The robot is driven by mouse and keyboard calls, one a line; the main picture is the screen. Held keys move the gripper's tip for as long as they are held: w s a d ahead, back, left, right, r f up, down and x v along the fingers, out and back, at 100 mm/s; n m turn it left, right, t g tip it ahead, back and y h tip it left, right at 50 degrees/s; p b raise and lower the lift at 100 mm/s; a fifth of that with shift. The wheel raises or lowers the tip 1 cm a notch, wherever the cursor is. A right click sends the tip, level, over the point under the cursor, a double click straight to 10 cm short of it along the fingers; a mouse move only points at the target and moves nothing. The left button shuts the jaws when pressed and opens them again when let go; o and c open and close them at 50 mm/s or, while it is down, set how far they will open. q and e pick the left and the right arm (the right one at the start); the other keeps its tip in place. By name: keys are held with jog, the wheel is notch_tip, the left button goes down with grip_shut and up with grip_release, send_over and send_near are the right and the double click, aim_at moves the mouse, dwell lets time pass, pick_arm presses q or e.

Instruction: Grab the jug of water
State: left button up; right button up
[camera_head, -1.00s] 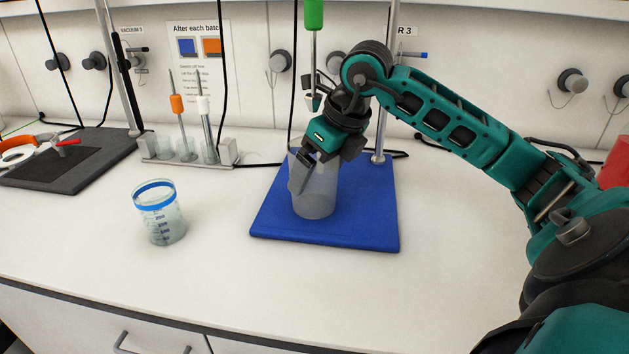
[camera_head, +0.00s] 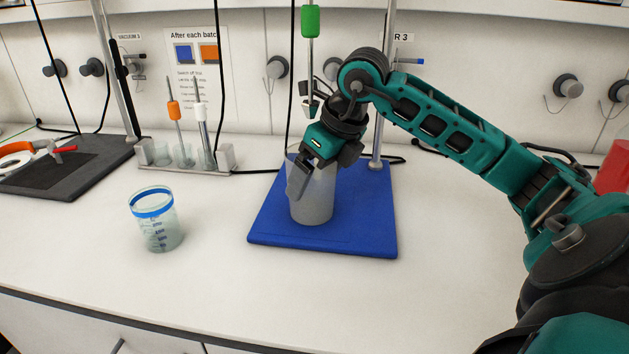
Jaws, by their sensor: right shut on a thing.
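A translucent grey jug (camera_head: 313,205) stands upright on a blue mat (camera_head: 268,228) in the head view. My right gripper (camera_head: 298,190) reaches down from above and is shut on the jug at its upper left side. My gripper hides part of the jug's rim. I cannot tell how full the jug is. A clear beaker (camera_head: 157,228) with a blue band and blue markings stands on the white counter to the left of the mat. My left gripper is not in view.
A green-handled tool (camera_head: 311,22) hangs upright just above my right gripper. A metal post (camera_head: 384,120) stands at the mat's back right. A rack (camera_head: 188,168) with orange and white probes is behind the beaker. A dark mat (camera_head: 85,172) lies far left. The front counter is clear.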

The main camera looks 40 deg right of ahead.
jog(key=shift+r, duration=0.25)
